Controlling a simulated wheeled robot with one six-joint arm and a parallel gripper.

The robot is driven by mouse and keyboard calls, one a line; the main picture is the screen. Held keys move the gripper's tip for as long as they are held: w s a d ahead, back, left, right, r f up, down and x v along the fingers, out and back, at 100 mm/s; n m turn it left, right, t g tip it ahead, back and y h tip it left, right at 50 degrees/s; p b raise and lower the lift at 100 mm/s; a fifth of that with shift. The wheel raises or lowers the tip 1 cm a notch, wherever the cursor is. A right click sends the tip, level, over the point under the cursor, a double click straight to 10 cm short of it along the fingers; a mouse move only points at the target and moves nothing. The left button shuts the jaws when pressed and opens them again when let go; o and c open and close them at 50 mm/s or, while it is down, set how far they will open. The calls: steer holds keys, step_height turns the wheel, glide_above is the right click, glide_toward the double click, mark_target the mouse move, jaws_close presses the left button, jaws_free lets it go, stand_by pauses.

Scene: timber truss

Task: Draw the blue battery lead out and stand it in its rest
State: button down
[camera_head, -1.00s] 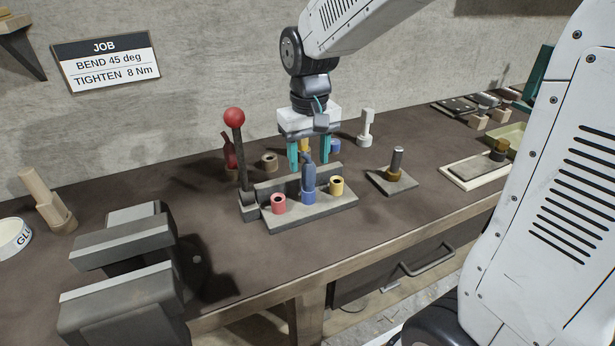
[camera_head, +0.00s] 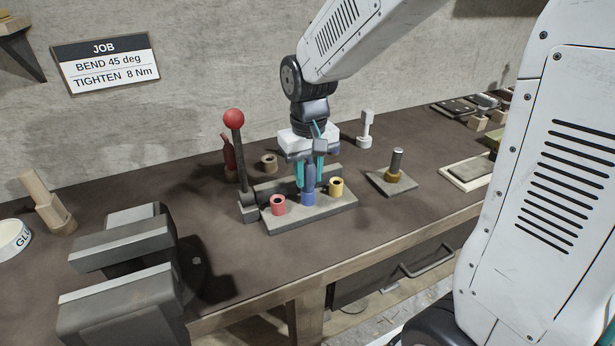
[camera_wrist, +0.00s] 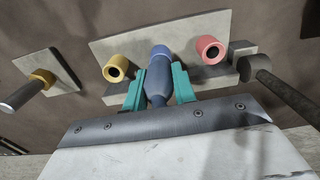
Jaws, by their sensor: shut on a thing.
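The blue battery lead (camera_head: 309,178) stands upright in the blue socket (camera_head: 308,198) of the grey socket block (camera_head: 285,220), between a red socket (camera_head: 278,204) and a yellow socket (camera_head: 337,186). My gripper (camera_head: 310,182) is over the block, its teal fingers shut on the lead's dark blue body. In the wrist view the lead (camera_wrist: 158,82) sits between both fingers (camera_wrist: 157,90), and its lower end meets the blue socket. I cannot tell which of the other holders is the lead's rest.
A lever with a red ball (camera_head: 234,119) stands at the block's left end. A red item (camera_head: 229,155) and a brass ring (camera_head: 268,162) are behind. A grey plate with an upright peg (camera_head: 396,163) is to the right. A grey vise (camera_head: 125,270) is front left.

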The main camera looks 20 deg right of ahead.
mark_target(307, 174)
steer(key=shift+r, duration=0.5)
steer(key=r, duration=0.2)
steer(key=s, duration=0.1)
steer(key=shift+a+r, duration=0.4)
steer(key=s+a, duration=0.3)
steer(key=s, duration=0.3)
steer(key=s+a+r, duration=0.1)
steer(key=s+a, duration=0.2)
steer(key=s, duration=0.4)
steer(key=shift+s, duration=0.3)
steer(key=shift+d+r, duration=0.1)
steer(key=c, duration=1.7)
jaws_free()
steer(key=shift+c, duration=0.2)
jaws_close()
